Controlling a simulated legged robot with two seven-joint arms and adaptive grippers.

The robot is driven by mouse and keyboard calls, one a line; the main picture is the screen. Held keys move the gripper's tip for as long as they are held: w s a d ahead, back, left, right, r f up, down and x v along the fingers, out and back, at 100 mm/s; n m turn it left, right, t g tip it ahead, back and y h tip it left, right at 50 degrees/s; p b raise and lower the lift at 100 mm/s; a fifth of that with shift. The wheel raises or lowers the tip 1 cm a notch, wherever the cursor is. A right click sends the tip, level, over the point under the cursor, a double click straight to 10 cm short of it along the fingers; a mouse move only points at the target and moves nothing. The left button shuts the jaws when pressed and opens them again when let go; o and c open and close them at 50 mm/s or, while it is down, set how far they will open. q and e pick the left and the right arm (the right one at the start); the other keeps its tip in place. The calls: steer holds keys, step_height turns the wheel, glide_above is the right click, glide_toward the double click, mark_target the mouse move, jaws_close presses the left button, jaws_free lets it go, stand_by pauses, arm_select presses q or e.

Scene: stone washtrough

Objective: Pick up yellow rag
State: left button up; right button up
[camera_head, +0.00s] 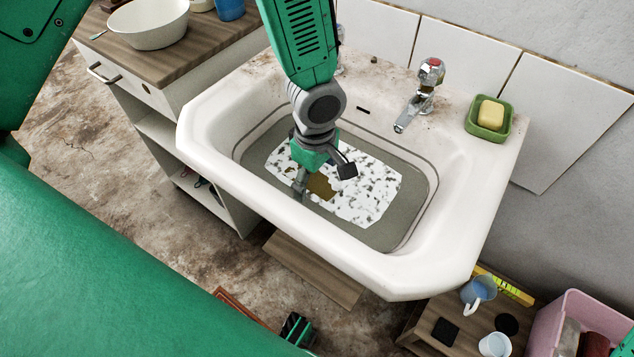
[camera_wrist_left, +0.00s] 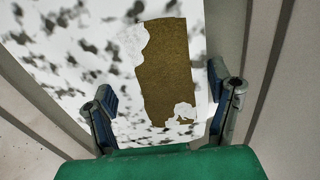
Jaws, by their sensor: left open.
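The yellow rag (camera_head: 322,187) shows as a brownish-yellow patch in the sink basin (camera_head: 405,222), within a white, grey-speckled layer (camera_head: 368,190). In the left wrist view the rag (camera_wrist_left: 168,65) is roughly rectangular, with white patches over parts of its edges. My left gripper (camera_head: 323,176) reaches down into the basin above the rag and partly hides it. In the left wrist view its fingers (camera_wrist_left: 163,105) are spread wide, with the rag's near part between them in the picture and nothing held. I cannot tell the exact height gap.
The white sink rim (camera_head: 232,168) surrounds the basin. A tap (camera_head: 420,95) stands at the back, with a green soap dish (camera_head: 473,126) holding yellow soap (camera_head: 491,114) to its right. A cabinet (camera_head: 150,60) carries a white bowl (camera_head: 146,25). A small stool (camera_head: 425,318) holds cups.

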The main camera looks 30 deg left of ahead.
arm_select(q)
steer(key=shift+a, duration=0.35)
steer(key=c, duration=0.3)
steer(key=shift+a, duration=0.1)
steer(key=c, duration=1)
steer(key=shift+d, duration=0.2)
